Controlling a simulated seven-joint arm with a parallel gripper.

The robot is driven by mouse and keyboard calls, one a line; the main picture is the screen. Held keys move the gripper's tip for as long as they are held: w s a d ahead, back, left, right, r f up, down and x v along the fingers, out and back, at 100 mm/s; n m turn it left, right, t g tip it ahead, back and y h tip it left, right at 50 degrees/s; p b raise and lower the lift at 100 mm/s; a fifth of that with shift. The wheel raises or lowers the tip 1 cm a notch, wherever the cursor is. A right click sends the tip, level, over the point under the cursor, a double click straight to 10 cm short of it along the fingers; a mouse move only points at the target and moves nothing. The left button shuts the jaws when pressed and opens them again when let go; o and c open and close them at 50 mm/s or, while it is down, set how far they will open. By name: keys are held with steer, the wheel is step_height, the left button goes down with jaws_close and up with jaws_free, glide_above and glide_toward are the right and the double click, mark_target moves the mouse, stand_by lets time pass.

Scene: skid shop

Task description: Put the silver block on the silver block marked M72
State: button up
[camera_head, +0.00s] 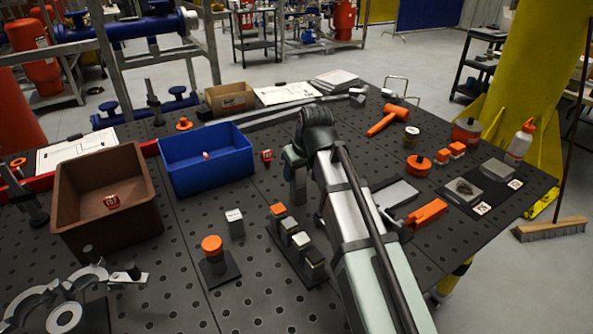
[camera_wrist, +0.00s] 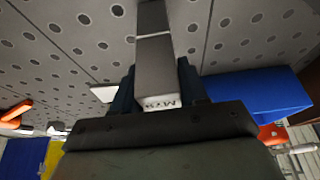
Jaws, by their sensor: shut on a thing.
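My gripper (camera_wrist: 155,78) is shut on a silver-grey block (camera_wrist: 156,68) in the wrist view. Its pale end carries dark lettering that I cannot read surely. Another grey face (camera_wrist: 152,18) lies in line beyond it past a thin pale edge; I cannot tell whether they touch. In the head view my gripper (camera_head: 298,188) points down behind my arm, and the held block is hidden. A silver block (camera_head: 235,224) with a small top label stands alone on the table.
An orange-topped post (camera_head: 212,247) stands left of the row. A blue bin (camera_head: 243,165) and a brown bin (camera_head: 70,215) are at the left. An orange bracket (camera_head: 427,213) and a grey plate (camera_head: 397,193) lie right of my arm. Some perforated table (camera_head: 180,300) is clear in front.

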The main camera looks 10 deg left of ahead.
steer(key=o, duration=1.2)
steer(key=shift+f, duration=0.1)
steer(key=v, duration=1.2)
